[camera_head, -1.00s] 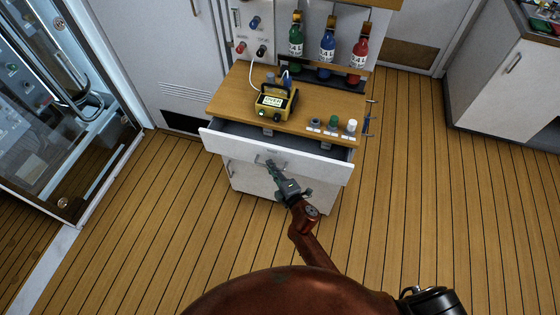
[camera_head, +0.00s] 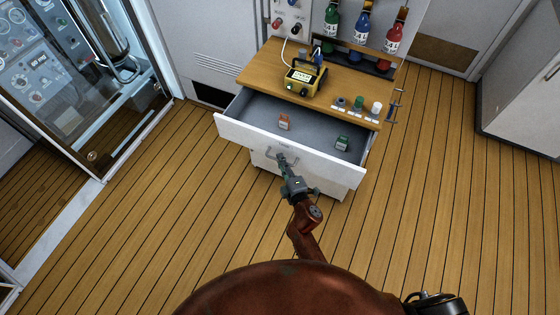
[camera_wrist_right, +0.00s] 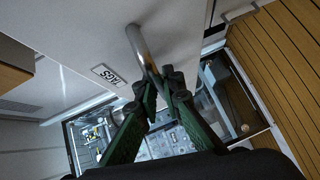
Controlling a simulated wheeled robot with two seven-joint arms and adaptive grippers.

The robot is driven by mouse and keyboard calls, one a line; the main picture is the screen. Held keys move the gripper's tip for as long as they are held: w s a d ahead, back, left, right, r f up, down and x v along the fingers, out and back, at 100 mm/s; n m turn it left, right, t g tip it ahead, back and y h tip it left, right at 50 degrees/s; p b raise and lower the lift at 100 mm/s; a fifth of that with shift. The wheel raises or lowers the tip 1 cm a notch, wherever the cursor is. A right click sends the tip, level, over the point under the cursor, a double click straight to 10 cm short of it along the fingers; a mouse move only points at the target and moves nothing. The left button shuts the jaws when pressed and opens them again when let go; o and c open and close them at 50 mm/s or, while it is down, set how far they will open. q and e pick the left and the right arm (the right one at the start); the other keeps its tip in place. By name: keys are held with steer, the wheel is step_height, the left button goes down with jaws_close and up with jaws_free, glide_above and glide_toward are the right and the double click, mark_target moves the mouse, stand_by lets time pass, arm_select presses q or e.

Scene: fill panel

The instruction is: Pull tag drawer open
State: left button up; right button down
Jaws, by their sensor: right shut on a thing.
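The tag drawer (camera_head: 320,164) is a white-fronted drawer under the wooden worktop and is pulled well out. Its grey interior shows an orange tag-like item (camera_head: 284,122) on the left and a green one (camera_head: 342,144) on the right. My right gripper (camera_head: 282,160) is shut on the drawer's metal handle. In the right wrist view, the green fingers (camera_wrist_right: 164,84) close around the handle bar (camera_wrist_right: 142,48), beside a "TAGS" label (camera_wrist_right: 108,75) on the drawer front. My left gripper is not in view.
On the worktop (camera_head: 262,68) stand a yellow device (camera_head: 303,77) and several small caps at the right. Green, blue and red bottles (camera_head: 363,24) stand behind. A glass-doored cabinet (camera_head: 85,70) is at the left. The wooden floor around the drawer is clear.

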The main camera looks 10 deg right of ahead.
steer(key=shift+d, duration=0.25)
steer(key=c, duration=2.4)
jaws_free()
steer(key=o, duration=0.4)
steer(key=shift+a, duration=0.2)
steer(key=shift+c, duration=0.2)
steer(key=shift+s+d, duration=0.1)
steer(key=shift+s, duration=0.25)
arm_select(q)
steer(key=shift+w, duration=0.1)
arm_select(e)
steer(key=v, duration=1.1)
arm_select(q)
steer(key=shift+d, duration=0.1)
arm_select(e)
steer(key=shift+s, duration=0.1)
